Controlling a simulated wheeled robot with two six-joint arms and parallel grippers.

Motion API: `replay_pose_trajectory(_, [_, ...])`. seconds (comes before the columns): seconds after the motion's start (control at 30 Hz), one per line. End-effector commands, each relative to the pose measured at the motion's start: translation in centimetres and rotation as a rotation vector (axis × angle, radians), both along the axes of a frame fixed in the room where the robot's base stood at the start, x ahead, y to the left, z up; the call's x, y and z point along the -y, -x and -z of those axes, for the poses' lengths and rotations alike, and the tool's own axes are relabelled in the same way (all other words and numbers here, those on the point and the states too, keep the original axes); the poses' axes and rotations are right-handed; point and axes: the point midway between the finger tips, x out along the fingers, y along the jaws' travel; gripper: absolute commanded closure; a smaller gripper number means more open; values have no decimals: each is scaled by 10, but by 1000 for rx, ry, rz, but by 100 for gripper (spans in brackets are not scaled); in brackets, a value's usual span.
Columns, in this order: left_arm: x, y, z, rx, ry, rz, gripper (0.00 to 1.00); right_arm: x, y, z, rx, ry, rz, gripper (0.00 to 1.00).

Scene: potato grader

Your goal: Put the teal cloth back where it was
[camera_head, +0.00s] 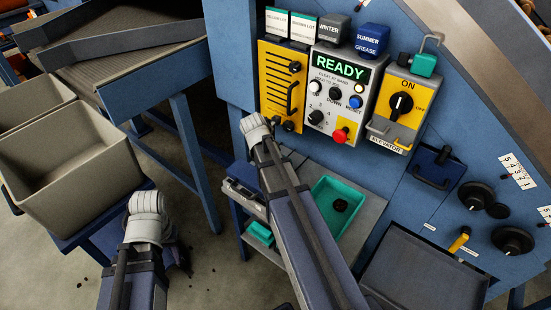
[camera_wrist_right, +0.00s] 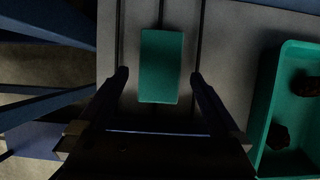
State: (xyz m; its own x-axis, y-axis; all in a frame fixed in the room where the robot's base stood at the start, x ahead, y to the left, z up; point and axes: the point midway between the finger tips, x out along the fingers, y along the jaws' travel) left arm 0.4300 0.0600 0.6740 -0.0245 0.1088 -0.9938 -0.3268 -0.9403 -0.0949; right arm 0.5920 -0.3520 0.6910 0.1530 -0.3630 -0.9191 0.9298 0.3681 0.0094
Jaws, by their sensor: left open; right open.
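The teal cloth (camera_wrist_right: 161,66) is a small folded rectangle lying flat on a grey grooved shelf in the right wrist view. A small teal shape, which looks like the same cloth (camera_head: 259,234), shows left of my right forearm in the head view. My right gripper (camera_wrist_right: 160,76) is open, with one finger on each side of the cloth in the picture; I cannot tell whether they touch it. My left gripper (camera_head: 178,256) is open over the floor by the crates, partly hidden by its own wrist.
A teal tray (camera_wrist_right: 268,92) with dark lumps stands right of the cloth. Above the shelf is a control panel (camera_head: 338,95) reading READY, with knobs and a red button. Grey crates (camera_head: 75,160) stand at left. A dark bin (camera_head: 420,275) is at lower right.

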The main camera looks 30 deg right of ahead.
Motion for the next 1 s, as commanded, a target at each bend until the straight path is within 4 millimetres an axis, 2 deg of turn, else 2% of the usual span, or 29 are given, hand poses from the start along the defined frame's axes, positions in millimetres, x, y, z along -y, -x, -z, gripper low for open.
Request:
replay_pose_trajectory(0.03, [0,0,-16,0,0,0,56,-3,2,-16,0,0,-1,0])
replay_pose_trajectory(0.43, [0,0,-74,0,0,0,56,-27,12,-74,0,0,-1,0])
replay_pose_trajectory(0.6, [0,0,-82,0,0,0,56,-32,13,-82,0,0,-1,0])
replay_pose_trajectory(0.87, [0,0,-81,0,0,0,56,-32,14,-81,0,0,1,0])
replay_pose_trajectory(0.97, [0,0,-81,0,0,0,56,-41,16,-80,12,-14,32,0])
replay_pose_trajectory(1.0, [0,0,-81,0,0,0,56,-49,18,-80,24,-28,65,0])
